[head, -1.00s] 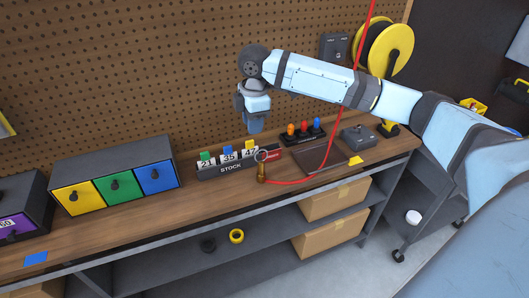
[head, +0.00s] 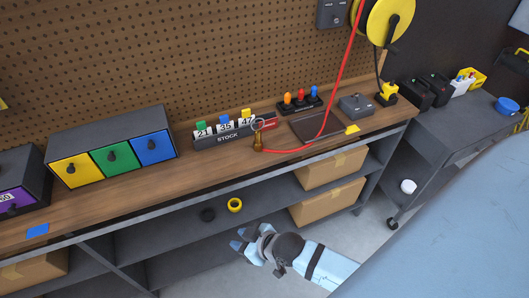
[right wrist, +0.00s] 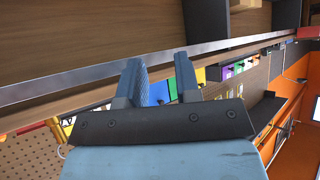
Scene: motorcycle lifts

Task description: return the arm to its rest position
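My right gripper (head: 239,239) is low in front of the workbench, below the bench top, with its arm coming in from the lower right. In the right wrist view its two fingers (right wrist: 157,68) stand apart with nothing between them, so it is open and empty. The workbench's wooden top (head: 100,202) lies above and behind it in the head view. My left gripper is not in the head view.
The lower shelf (head: 160,240) holds a yellow tape roll (head: 235,205) and cardboard boxes (head: 330,200), close to my right gripper. On the bench stand a drawer unit (head: 105,135) and a stock counter (head: 228,138). A red hose (head: 345,70) hangs to the bench. A grey cart (head: 440,150) stands at right.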

